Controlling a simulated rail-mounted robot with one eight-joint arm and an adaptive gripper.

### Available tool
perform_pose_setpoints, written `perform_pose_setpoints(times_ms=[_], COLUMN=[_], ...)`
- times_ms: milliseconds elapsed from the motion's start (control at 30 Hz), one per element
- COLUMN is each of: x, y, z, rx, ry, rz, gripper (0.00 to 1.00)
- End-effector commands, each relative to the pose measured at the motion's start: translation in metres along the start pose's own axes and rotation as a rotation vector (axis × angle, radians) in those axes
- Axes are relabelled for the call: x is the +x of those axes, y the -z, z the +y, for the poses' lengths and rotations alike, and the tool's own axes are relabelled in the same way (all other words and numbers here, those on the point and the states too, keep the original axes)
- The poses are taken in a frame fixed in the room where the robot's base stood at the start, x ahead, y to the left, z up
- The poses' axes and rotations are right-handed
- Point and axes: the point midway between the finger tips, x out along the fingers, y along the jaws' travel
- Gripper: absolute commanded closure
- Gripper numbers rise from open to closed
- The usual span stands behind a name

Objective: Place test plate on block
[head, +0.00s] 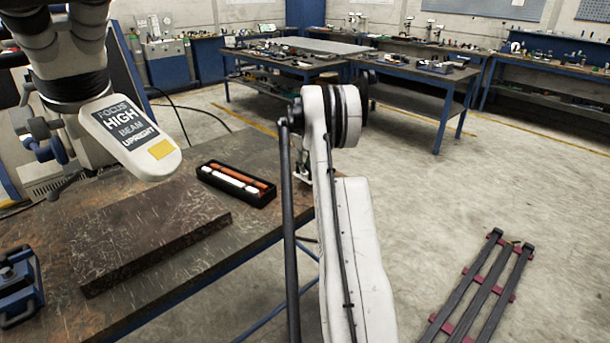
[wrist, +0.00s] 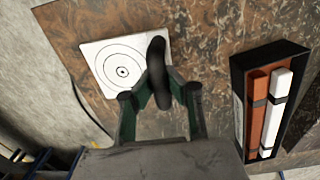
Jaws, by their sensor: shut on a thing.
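The test plate is a white square with black concentric rings, in the wrist view (wrist: 107,62). A dark rounded grip stands at its right edge, and my gripper (wrist: 158,92) is shut on this grip. Rusty brown surface lies beneath the plate; I cannot tell whether they touch. In the head view my gripper (head: 302,172) is low beside the bench's right edge, mostly hidden by my arm, and the plate cannot be made out. The block (head: 150,232) is a flat, dark, scratched slab on the bench, left of my gripper, with nothing on top.
A black tray (head: 205,176) with orange and white sticks lies between the block and my gripper; it also shows in the wrist view (wrist: 239,90). A microscope head (head: 130,135) with a printed label overhangs the block's far side. A blue device (head: 18,285) stands at left.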

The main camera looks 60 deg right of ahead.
Motion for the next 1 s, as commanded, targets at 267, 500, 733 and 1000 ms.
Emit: perform_pose_setpoints(times_ms=[267,500,733,1000], x=[0.030,0.035,0.035,0.036], y=[0.000,0.000,0.000,0.000], z=[0.000,0.000,0.000,0.000], rx=[0.000,0.001,0.001,0.001], ry=[0.000,0.000,0.000,0.000], rz=[0.000,0.000,0.000,0.000], gripper=[1.00,1.00,0.72,0.72])
